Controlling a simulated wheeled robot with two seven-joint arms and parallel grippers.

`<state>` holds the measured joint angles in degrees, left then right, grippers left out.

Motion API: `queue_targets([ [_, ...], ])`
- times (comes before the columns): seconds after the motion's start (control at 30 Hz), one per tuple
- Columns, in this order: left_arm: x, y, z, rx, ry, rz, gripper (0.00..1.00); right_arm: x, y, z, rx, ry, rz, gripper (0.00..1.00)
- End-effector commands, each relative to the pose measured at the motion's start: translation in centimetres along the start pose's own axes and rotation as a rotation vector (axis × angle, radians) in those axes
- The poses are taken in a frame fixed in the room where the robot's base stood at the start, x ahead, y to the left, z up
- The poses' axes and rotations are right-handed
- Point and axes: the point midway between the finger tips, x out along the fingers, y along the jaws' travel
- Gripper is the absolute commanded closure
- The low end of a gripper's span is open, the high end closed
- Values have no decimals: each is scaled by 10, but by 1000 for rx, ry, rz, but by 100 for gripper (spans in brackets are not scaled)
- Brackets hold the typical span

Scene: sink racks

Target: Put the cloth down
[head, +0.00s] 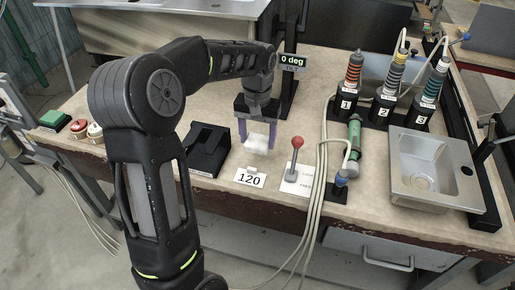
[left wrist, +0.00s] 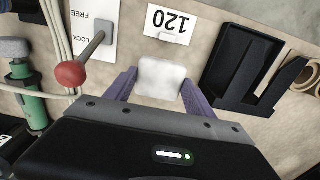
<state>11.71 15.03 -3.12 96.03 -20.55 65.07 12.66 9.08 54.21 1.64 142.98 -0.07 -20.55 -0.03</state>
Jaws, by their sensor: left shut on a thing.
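The cloth (head: 258,145) is a small white square piece near the middle of the bench, behind the card marked 120. My left gripper (head: 257,140) reaches down over it, with a purple finger on each side. In the left wrist view the cloth (left wrist: 161,79) sits between the two fingertips of my left gripper (left wrist: 158,88), which is shut on it. Whether the cloth touches the bench top is hard to tell. My right gripper is in neither view.
A black holder (head: 209,150) stands left of the cloth. A red-knobbed lever (head: 297,142) stands to its right. A green tool (head: 354,135) with cables, several numbered tools in a rack, and a metal sink (head: 433,170) are further right.

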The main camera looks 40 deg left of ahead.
Motion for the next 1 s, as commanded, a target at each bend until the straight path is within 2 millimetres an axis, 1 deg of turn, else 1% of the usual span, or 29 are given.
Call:
queue_targets([
  [0.2, 34, 0, 1, 0, -5, -1, 83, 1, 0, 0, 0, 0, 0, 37],
  [0.3, 45, 0, 1, 0, -3, -1, 83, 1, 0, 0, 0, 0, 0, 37],
  [0.6, 47, 0, 0, 0, -1, -1, 83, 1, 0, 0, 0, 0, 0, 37],
  [0.73, 51, 0, 0, 0, -2, 0, 83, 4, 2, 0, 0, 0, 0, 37],
  [0.77, 50, 0, 0, 0, -1, 0, 35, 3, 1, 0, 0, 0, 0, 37],
  [1.0, 50, 0, 0, 0, -2, 0, 16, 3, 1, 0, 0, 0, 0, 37],
])
